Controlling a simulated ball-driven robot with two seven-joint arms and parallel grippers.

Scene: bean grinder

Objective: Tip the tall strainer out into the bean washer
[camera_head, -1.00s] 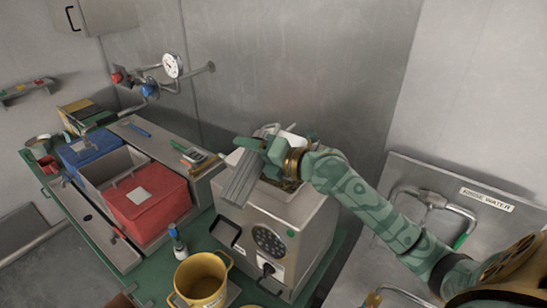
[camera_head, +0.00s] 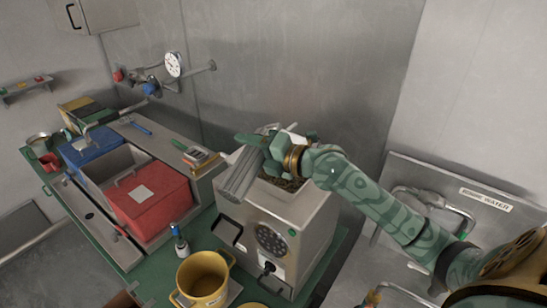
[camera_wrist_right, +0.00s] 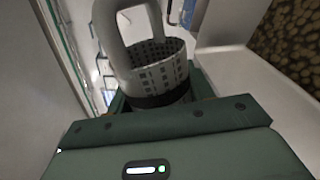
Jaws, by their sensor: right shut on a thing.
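The tall strainer (camera_head: 243,174) is a grey, slotted metal vessel. In the head view it hangs tilted over the left edge of a boxy steel machine (camera_head: 310,212), which I take for the bean washer. My right gripper (camera_head: 270,148) is shut on the strainer above the machine's top. The wrist view shows the strainer's perforated wall and handle (camera_wrist_right: 160,72) between the jaws. Brown, bean-like matter (camera_head: 284,184) lies in the machine's open top and also shows in the wrist view (camera_wrist_right: 288,40). My left gripper is not in view.
A red lidded bin (camera_head: 148,205) and a blue bin (camera_head: 88,147) stand left of the machine. A steel sink unit (camera_head: 425,172) is at right.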

